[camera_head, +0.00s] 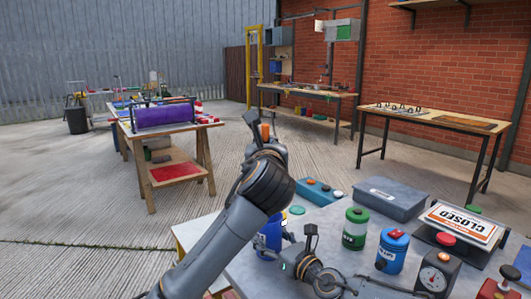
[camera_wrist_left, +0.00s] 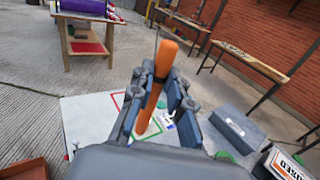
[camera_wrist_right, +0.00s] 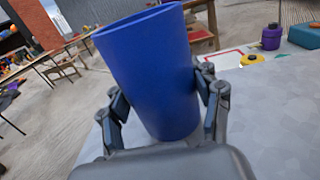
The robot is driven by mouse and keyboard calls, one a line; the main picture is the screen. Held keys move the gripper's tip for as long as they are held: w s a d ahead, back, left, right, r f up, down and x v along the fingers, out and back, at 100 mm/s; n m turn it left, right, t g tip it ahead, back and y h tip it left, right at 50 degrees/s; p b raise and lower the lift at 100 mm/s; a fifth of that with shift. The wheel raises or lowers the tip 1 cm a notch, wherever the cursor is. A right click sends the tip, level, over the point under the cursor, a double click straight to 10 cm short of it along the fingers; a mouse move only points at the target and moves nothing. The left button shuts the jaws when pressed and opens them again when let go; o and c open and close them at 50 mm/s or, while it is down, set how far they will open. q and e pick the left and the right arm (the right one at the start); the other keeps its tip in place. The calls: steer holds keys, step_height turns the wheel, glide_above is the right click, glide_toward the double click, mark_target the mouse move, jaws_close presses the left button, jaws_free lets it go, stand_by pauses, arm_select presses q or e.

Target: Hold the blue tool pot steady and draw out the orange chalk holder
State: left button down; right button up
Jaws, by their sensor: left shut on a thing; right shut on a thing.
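The orange chalk holder (camera_wrist_left: 165,72), a stick with a dark band, stands between the fingers of my left gripper (camera_wrist_left: 155,100), which is shut on it. In the head view its orange top (camera_head: 265,131) shows at my raised left gripper (camera_head: 258,138), well above the table and clear of the pot. The blue tool pot (camera_wrist_right: 150,70) is between the fingers of my right gripper (camera_wrist_right: 163,108), shut on its sides. No holder sticks out of its rim. In the head view the pot (camera_head: 270,236) is partly hidden behind my left arm.
On the grey table (camera_head: 335,265) stand a green can (camera_head: 354,230), a blue can (camera_head: 391,252), a dial device (camera_head: 436,274) and a CLOSED sign (camera_head: 462,222). A grey box (camera_head: 385,200) and a blue button box (camera_head: 318,191) lie behind. Red and green outlines mark the surface.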

steer(key=o, duration=1.5)
